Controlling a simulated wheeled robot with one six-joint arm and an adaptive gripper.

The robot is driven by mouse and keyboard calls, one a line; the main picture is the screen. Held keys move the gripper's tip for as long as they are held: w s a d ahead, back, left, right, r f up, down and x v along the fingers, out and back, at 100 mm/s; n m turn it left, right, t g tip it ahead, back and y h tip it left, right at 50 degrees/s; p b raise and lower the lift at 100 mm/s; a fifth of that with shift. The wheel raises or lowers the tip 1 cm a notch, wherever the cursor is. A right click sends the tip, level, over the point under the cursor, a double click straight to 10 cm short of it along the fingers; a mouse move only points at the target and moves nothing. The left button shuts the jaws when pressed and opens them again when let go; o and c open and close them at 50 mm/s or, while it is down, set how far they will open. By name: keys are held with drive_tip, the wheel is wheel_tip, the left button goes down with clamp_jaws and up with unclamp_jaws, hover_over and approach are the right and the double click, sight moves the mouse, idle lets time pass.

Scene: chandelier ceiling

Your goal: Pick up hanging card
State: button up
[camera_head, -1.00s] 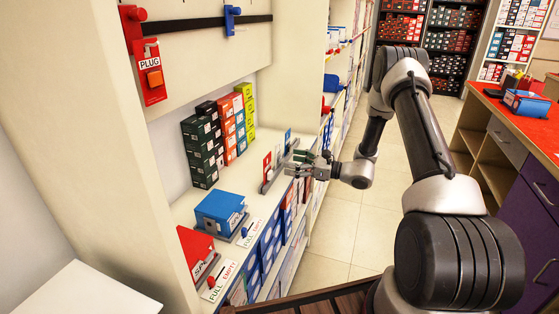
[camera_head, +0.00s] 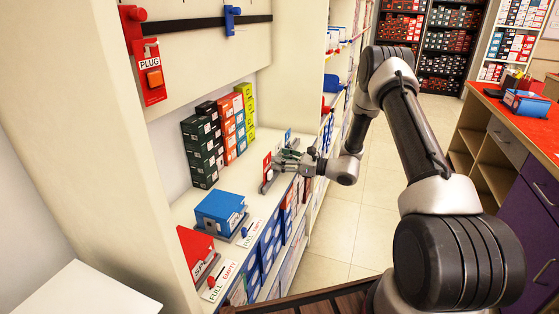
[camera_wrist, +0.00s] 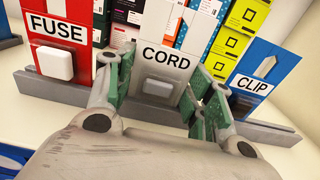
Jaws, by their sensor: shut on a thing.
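A grey and white card labelled CORD (camera_wrist: 165,62) stands upright in a grey rail base (camera_wrist: 155,112) on the shelf. My gripper (camera_wrist: 162,75) has its green-padded fingers on both sides of this card, shut on it. In the head view, my gripper (camera_head: 280,162) is at the card row and mostly hides the CORD card. A red FUSE card (camera_wrist: 58,50) stands to its left and a blue CLIP card (camera_wrist: 262,78) to its right. A red card labelled PLUG (camera_head: 150,75) hangs on the wall panel at upper left.
Stacked small boxes (camera_head: 203,150) stand behind the cards. A counter (camera_head: 525,125) is on the right. The aisle floor between is clear.

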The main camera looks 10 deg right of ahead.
sight(281, 156)
wheel_tip(281, 156, up, 10)
drive_tip(key=shift+r, duration=0.1)
idle(0.4)
idle(0.5)
